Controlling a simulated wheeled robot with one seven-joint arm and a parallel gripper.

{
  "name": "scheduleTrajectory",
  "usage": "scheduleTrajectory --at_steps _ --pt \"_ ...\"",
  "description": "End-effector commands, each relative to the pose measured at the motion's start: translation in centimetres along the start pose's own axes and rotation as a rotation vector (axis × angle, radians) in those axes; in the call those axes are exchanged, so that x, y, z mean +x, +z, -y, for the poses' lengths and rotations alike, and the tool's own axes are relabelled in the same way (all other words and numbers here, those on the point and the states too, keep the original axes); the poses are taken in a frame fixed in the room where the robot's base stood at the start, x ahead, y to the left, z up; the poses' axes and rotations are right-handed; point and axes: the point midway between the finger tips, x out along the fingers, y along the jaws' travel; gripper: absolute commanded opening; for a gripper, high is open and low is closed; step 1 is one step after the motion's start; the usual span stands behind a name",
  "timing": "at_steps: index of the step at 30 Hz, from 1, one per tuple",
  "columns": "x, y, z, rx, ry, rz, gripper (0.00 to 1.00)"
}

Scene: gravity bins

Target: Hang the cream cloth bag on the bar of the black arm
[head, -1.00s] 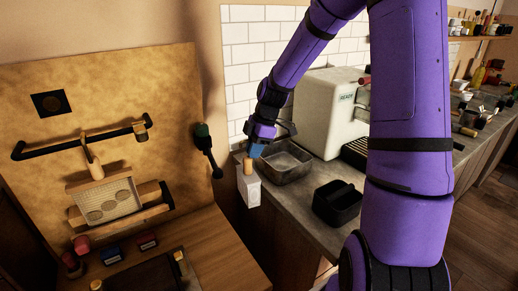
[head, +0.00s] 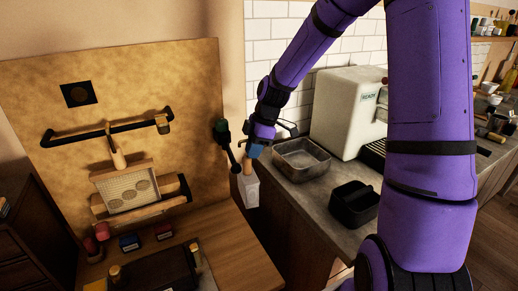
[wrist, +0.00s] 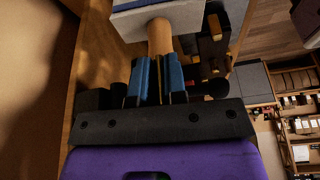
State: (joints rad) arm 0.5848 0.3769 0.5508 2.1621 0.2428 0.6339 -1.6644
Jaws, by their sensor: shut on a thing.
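My gripper (head: 254,150) has blue fingers and is shut on the wooden handle of a pale, boxy thing, which I take for the cream cloth bag (head: 250,192). The bag hangs below the fingers, in the air by the counter's left end. In the wrist view the fingers (wrist: 160,80) close around the round wooden handle (wrist: 160,38), with the pale body (wrist: 175,14) beyond. A black arm (head: 228,150) with a dark green knob is just left of my gripper, apart from it. A long black bar (head: 95,135) crosses the tan board; I cannot tell which is the task's bar.
A wooden-framed panel (head: 128,190) hangs on the tan board (head: 180,80). A metal pan (head: 300,160), a black bin (head: 354,204) and a white machine (head: 345,115) stand on the right counter. Small coloured blocks (head: 130,242) and a dark tray (head: 155,275) are on the wooden table.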

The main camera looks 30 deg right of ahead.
Motion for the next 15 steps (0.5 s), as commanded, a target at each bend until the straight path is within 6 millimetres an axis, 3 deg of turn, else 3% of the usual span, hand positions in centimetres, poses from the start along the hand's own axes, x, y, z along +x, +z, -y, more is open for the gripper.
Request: scheduleTrajectory --at_steps 15 --pt "1.0 -3.0 0.0 -0.001 0.0 0.0 0.0"
